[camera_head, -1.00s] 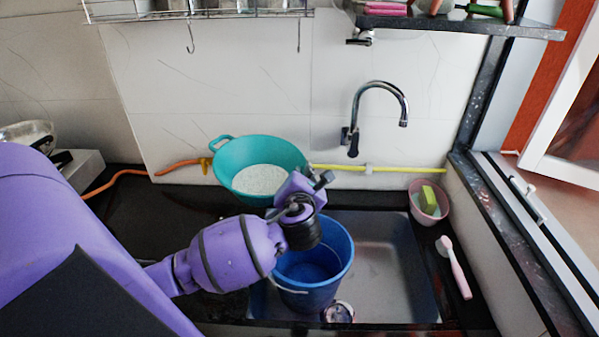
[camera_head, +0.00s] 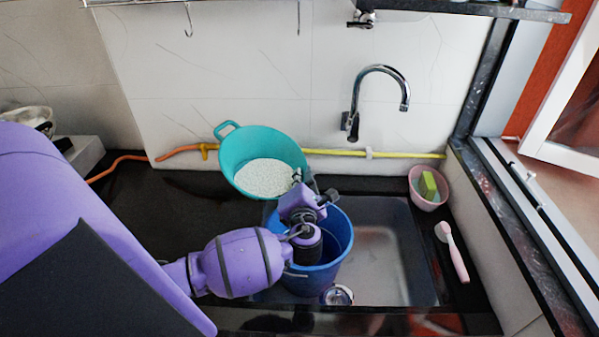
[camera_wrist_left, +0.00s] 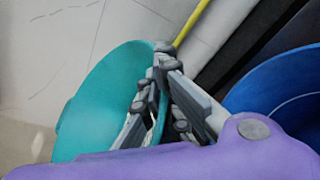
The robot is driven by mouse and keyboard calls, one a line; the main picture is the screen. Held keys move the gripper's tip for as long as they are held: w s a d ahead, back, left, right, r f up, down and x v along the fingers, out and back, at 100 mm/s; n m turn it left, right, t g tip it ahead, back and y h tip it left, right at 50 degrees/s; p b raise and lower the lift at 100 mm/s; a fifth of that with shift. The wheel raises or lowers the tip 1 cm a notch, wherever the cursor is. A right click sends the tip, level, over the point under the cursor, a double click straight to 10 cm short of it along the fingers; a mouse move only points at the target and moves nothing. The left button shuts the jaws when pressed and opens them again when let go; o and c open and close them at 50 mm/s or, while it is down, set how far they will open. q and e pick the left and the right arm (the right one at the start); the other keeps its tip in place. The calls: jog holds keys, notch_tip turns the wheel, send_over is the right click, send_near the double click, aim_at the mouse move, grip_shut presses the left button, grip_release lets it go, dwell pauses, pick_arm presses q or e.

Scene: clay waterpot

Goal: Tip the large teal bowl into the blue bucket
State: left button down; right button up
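The large teal bowl (camera_head: 233,152) is at the back of the counter, left of the tap, with white grainy contents (camera_head: 263,178) inside. It looks tilted towards the lower right. My left gripper (camera_head: 301,181) is at its right rim. In the left wrist view, the gripper's fingers (camera_wrist_left: 163,72) lie on both sides of the teal bowl's rim (camera_wrist_left: 105,90) and appear closed on it. The blue bucket (camera_head: 335,248) stands in the sink, just below and right of the bowl, partly hidden by my left wrist; its rim (camera_wrist_left: 262,88) shows in the wrist view. My right gripper is not in view.
The sink (camera_head: 385,265) has free room right of the bucket. A pink bowl with a sponge (camera_head: 428,190) and a pink brush (camera_head: 453,252) lie along its right side. The tap (camera_head: 380,72) rises behind. A yellow-orange hose (camera_head: 340,152) runs along the wall.

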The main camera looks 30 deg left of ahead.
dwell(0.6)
pick_arm(q)
jog(key=shift+f+m+t+y+b, duration=0.3)
jog(key=shift+f+m+t+y, duration=0.15)
jog(key=shift+f+m, duration=0.4)
jog(key=shift+f, duration=0.1)
dwell(0.4)
jog(key=shift+f+m+t, duration=0.35)
jog(key=shift+m, duration=0.2)
jog(key=shift+y, duration=0.25)
jog(key=shift+f+m+t+b, duration=0.3)
jog(key=shift+m+b, duration=0.05)
jog(key=shift+m, duration=0.25)
dwell(0.3)
